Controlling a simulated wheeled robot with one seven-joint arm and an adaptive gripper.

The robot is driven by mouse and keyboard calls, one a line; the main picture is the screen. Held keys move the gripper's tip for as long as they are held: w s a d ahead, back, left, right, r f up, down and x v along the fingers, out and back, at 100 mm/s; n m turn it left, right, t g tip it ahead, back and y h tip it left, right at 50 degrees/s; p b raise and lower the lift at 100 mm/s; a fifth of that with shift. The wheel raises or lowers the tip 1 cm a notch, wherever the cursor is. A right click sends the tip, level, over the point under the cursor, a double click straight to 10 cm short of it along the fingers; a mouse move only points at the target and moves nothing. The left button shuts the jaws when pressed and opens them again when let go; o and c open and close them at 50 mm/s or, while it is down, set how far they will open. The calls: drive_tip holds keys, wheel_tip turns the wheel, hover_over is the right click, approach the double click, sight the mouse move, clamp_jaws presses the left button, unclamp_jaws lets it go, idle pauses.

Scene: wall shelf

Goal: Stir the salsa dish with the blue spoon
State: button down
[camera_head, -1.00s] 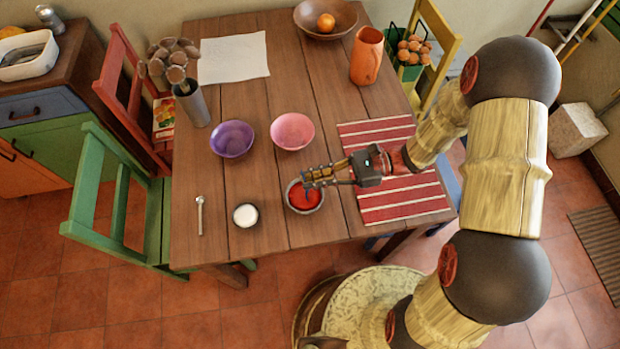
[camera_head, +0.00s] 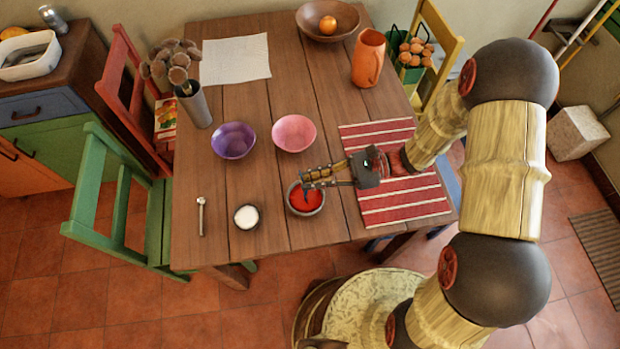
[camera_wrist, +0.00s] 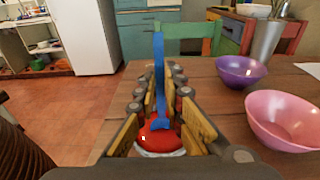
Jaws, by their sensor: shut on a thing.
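The salsa dish (camera_head: 309,202) is a small dark-rimmed bowl of red salsa near the front edge of the table. The blue spoon (camera_wrist: 159,75) stands roughly upright between my fingers in the wrist view, with its lower end at the red salsa (camera_wrist: 160,136). I cannot tell how deep the spoon reaches. My gripper (camera_head: 306,179) is over the salsa dish and shut on the spoon. It also shows in the wrist view (camera_wrist: 158,108), with a finger on each side of the spoon. The spoon is hard to make out in the head view.
A small bowl of white stuff (camera_head: 246,216) and a small spoon (camera_head: 201,215) lie to the left. A purple bowl (camera_head: 233,141) and a pink bowl (camera_head: 294,133) stand behind. A red striped mat (camera_head: 405,207) lies under my wrist. An orange jug (camera_head: 368,58) stands farther back.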

idle(0.4)
drive_tip(key=shift+a+r+p, duration=0.2)
drive_tip(key=shift+r+p, duration=2.05)
drive_tip(key=shift+r, duration=0.1)
wheel_tip(320, 180, up, 5)
drive_tip(key=p, duration=0.5)
hover_over(298, 175)
drive_tip(key=d, duration=0.3)
drive_tip(key=shift+w+a, duration=0.15)
drive_tip(key=shift+w, duration=0.3)
drive_tip(key=shift+w, duration=0.1)
